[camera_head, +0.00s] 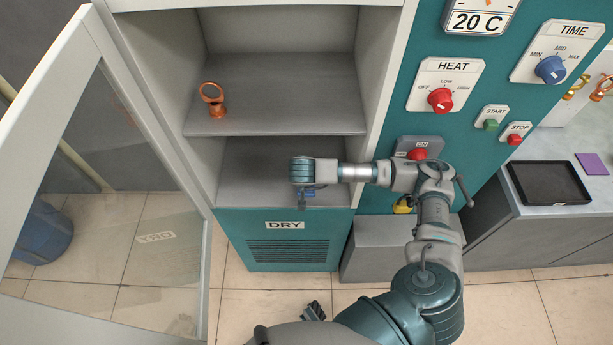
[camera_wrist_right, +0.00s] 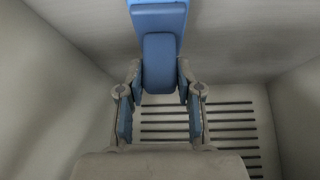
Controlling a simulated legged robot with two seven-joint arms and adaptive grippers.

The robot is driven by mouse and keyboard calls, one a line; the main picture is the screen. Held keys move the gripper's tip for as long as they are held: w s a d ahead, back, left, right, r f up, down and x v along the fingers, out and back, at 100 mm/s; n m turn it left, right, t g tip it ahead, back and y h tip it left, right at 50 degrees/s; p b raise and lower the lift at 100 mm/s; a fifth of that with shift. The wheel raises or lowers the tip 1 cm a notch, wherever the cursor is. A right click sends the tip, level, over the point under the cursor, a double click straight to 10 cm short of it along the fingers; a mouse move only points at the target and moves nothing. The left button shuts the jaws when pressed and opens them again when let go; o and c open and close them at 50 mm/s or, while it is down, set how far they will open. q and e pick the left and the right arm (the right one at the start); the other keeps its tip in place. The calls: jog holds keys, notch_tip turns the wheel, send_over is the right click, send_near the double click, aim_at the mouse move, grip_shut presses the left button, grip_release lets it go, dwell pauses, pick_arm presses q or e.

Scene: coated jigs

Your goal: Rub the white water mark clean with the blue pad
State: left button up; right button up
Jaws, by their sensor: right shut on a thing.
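My right gripper (camera_head: 308,194) reaches into the lower compartment of the drying cabinet, and it also shows in the right wrist view (camera_wrist_right: 160,92). It is shut on the blue pad (camera_wrist_right: 158,62), whose block sits between the two fingers. A lighter blue part (camera_wrist_right: 158,16) extends beyond it at the top of that view. In the head view the pad is mostly hidden by the wrist. I cannot make out the white water mark in either view. A small dark part at the bottom of the head view seems to be my left gripper (camera_head: 315,310); its fingers are unclear.
The cabinet's glazed door (camera_head: 100,180) stands open at the left. An orange ring-topped jig (camera_head: 213,100) stands on the upper shelf (camera_head: 290,95). Side walls enclose the compartment around my right gripper. A control panel with knobs is to the right, beside a counter with a black tray (camera_head: 550,183).

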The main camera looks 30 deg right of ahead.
pick_arm(q)
jog(key=shift+s+a, duration=0.2)
jog(key=shift+a, duration=0.1)
pick_arm(e)
jog(key=shift+s+a+f, duration=0.1)
jog(key=shift+s+f, duration=0.1)
pick_arm(q)
jog(key=shift+w+r, duration=0.1)
jog(key=shift+r, duration=0.05)
pick_arm(e)
jog(key=shift+s+a, duration=0.3)
jog(key=shift+s, duration=0.3)
pick_arm(q)
jog(key=shift+d, duration=0.1)
pick_arm(e)
jog(key=shift+w, duration=0.1)
jog(key=shift+w+d, duration=0.25)
jog(key=shift+w, duration=0.3)
pick_arm(q)
jog(key=shift+f, duration=0.35)
pick_arm(e)
jog(key=shift+r, duration=0.2)
jog(key=shift+w, duration=0.1)
jog(key=shift+s+a, duration=0.1)
jog(key=shift+s, duration=0.4)
